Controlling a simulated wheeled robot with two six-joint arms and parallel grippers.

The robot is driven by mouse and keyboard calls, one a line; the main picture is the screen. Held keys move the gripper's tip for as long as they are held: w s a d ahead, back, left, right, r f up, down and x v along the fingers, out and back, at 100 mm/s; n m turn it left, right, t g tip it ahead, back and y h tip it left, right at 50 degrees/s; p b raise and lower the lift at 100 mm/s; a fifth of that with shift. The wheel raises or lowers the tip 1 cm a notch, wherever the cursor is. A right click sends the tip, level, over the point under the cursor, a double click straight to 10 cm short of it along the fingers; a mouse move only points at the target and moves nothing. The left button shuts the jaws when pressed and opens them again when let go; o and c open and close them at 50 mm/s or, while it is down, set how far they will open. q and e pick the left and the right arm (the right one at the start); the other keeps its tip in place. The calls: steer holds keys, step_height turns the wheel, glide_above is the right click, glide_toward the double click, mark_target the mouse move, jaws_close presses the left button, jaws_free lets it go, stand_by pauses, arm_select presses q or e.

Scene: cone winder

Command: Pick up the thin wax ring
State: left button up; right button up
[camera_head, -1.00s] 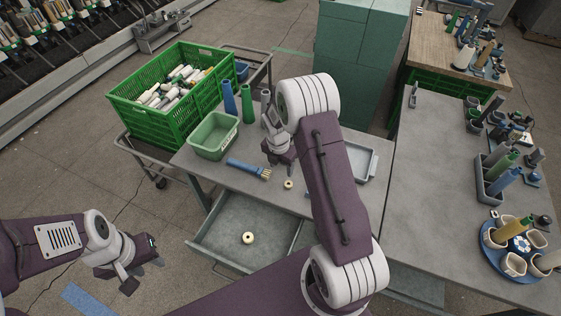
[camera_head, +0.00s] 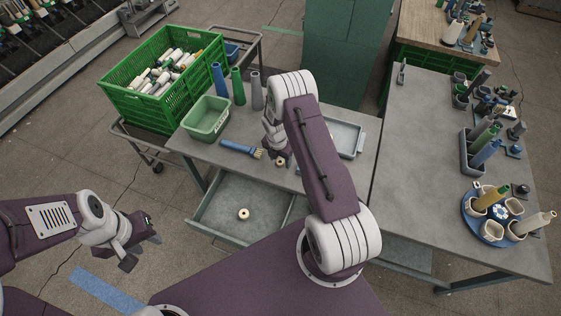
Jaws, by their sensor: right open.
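A small pale ring (camera_head: 280,162) lies on the grey table near its front edge. A second pale ring (camera_head: 243,214) with a dark centre lies in the open drawer (camera_head: 222,199) below. I cannot tell from this view which of them is the thin one. My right gripper (camera_head: 281,152) points down just over the ring on the table, its fingers open and partly hidden by my arm. I cannot tell whether they touch the ring. My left gripper (camera_head: 146,249) is open and empty, out over the floor to the left of the drawer.
A blue-handled brush (camera_head: 236,147) lies left of my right gripper. A green bin (camera_head: 207,119), upright blue, green and grey cones, and a grey tray (camera_head: 347,138) stand around it. A green crate (camera_head: 126,101) of bobbins is at the left. The right-hand table's middle is clear.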

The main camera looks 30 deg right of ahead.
mark_target(282, 162)
steer(key=shift+w+d+f, duration=0.1)
steer(key=shift+w+f, duration=0.15)
steer(key=shift+f, duration=0.15)
steer(key=shift+s+r, duration=0.1)
steer(key=shift+s, duration=0.1)
jaws_close()
arm_select(q)
steer(key=shift+w, duration=0.2)
arm_select(e)
steer(key=shift+w, duration=0.1)
steer(key=r, duration=0.1)
steer(key=r+b, duration=0.1)
steer(key=r, duration=0.2)
steer(key=shift+s+d+r, duration=0.25)
arm_select(q)
step_height(282, 162, down, 2)
steer(key=shift+f+b, duration=0.2)
steer(key=shift+b, duration=0.5)
arm_select(e)
steer(key=s+d+r, duration=0.6)
steer(key=s+d, duration=0.1)
steer(key=s, duration=0.1)
steer(key=shift+r, duration=0.25)
